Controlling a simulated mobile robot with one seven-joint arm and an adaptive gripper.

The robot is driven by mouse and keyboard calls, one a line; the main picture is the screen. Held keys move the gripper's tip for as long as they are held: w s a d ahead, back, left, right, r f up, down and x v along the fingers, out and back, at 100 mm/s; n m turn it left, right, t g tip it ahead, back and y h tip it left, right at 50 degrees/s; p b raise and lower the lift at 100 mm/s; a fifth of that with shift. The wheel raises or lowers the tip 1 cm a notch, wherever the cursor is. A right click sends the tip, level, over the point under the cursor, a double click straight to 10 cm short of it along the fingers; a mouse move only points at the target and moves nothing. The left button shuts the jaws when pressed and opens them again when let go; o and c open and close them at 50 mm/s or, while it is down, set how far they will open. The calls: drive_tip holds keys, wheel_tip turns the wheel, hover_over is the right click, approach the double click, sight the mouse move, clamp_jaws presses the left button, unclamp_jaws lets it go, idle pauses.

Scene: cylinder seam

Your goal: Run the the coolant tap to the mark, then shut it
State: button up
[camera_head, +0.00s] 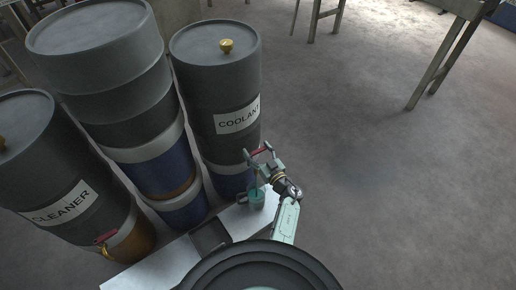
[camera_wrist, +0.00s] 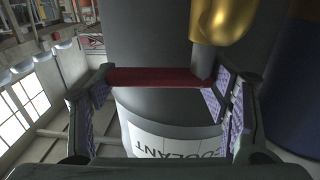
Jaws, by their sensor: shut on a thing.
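The coolant drum (camera_head: 216,85) is dark grey with a white COOLANT label (camera_head: 237,117); the label also shows upside down in the wrist view (camera_wrist: 170,142). My gripper (camera_head: 262,156) is at the front of this drum, low down. In the wrist view its fingers are shut on the tap's red handle (camera_wrist: 160,77), which spans between the pads. The brass tap body (camera_wrist: 222,18) is at the top right there. A translucent greenish jug (camera_head: 257,201) stands on the white bench below my gripper. Its mark and liquid level cannot be made out.
A CLEANER drum (camera_head: 62,165) with a brass tap and red handle is at the left. A taller drum stack (camera_head: 105,75) stands between. The white bench (camera_head: 150,272) carries a dark square plate (camera_head: 209,236). Open floor (camera_head: 390,180) lies to the right.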

drive_tip(key=shift+w+n+g+y, duration=0.2)
drive_tip(key=shift+n+g+y, duration=0.3)
drive_tip(key=shift+y, duration=0.3)
drive_tip(key=o, duration=1.7)
drive_tip(key=shift+s, duration=0.1)
drive_tip(key=v, duration=1.2)
